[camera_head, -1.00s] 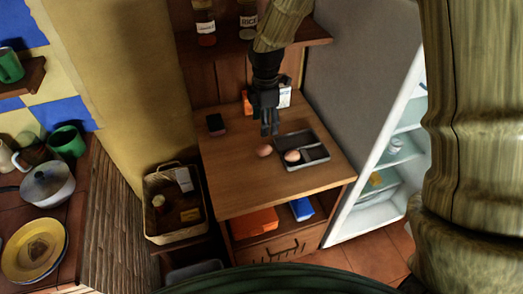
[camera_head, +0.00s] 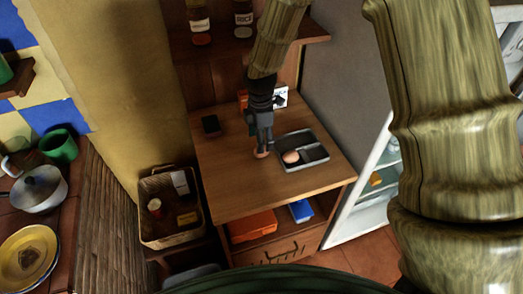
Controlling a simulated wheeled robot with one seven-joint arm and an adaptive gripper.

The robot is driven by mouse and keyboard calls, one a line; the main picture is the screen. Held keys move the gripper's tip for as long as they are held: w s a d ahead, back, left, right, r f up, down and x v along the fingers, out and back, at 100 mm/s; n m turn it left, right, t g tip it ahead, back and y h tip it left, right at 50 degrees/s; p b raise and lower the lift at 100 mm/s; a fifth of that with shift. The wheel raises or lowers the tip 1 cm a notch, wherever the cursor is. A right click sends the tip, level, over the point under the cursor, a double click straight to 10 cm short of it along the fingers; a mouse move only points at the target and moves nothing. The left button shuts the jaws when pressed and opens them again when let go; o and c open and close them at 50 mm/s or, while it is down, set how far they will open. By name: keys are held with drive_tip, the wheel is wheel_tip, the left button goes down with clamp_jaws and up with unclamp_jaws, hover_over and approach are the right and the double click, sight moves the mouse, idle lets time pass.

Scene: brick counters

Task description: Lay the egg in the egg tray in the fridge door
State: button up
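A second egg (camera_head: 291,157) lies in the left part of the grey tray (camera_head: 316,154), which has compartments. The fridge (camera_head: 372,190) stands at the right with lit shelves showing. My arm hides much of it, and no egg tray in its door can be made out.
The wooden cabinet top (camera_head: 235,190) is clear in front. A basket (camera_head: 170,235) stands lower left. Jars (camera_head: 200,25) sit on the shelf above.

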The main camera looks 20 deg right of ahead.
drive_tip(key=shift+d+f+p, duration=0.15)
drive_tip(key=shift+f+p, duration=1)
drive_tip(key=shift+f, duration=1.5)
drive_tip(key=c, duration=0.8)
